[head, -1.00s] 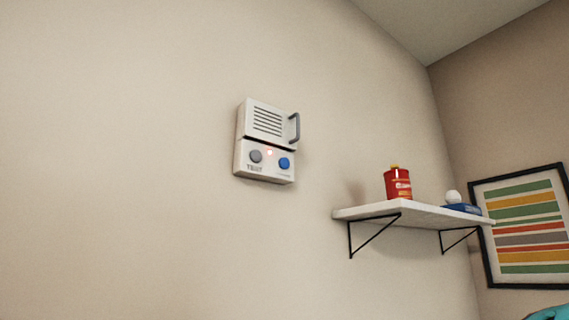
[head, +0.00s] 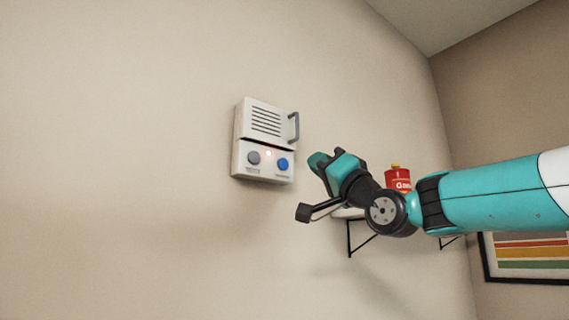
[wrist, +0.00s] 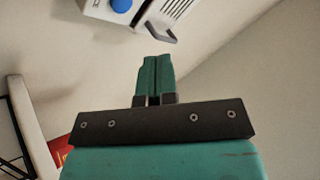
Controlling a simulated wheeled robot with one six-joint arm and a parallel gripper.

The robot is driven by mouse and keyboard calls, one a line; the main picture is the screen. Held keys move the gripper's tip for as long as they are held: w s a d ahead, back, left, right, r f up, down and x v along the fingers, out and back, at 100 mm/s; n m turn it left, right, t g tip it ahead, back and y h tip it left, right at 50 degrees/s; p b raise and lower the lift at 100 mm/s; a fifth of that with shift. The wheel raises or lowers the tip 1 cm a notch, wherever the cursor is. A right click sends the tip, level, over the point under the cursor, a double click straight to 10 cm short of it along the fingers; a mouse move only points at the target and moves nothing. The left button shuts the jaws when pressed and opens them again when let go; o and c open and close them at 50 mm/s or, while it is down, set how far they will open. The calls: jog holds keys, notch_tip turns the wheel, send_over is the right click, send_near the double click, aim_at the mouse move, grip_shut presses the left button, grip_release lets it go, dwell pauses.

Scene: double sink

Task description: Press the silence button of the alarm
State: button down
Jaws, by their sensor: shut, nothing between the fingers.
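The alarm (head: 265,175) is a white box on the wall, with a slotted upper panel (head: 266,120) and a grey handle (head: 293,128) on its right side. The lettering under the buttons is too blurred to read. My gripper (head: 318,160) is right of the alarm, apart from it. In the wrist view its fingers (wrist: 153,78) are shut and empty, below the blue button (wrist: 121,4) and handle (wrist: 158,29).
A shelf (wrist: 36,135) on black brackets is partly hidden behind my arm in the head view. A striped framed picture (head: 520,258) hangs at the right. The wall left of and below the alarm is clear.

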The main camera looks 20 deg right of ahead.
aim_at(283, 164)
jog(key=r, duration=0.1)
jog(key=d+r, duration=0.1)
jog(key=t, duration=0.1)
jog(key=shift+s+d+r+y, duration=0.15)
jog(key=shift+s+r+y, duration=0.15)
jog(key=shift+s+r, duration=0.1)
jog(key=shift+w, duration=0.15)
jog(key=w+a+p, duration=0.3)
jog(key=w+p, duration=0.2)
jog(key=w, duration=0.3)
jog(key=shift+a, duration=0.2)
dwell(1.6)
jog(key=shift+w+a, duration=0.15)
jog(key=shift+w, duration=0.2)
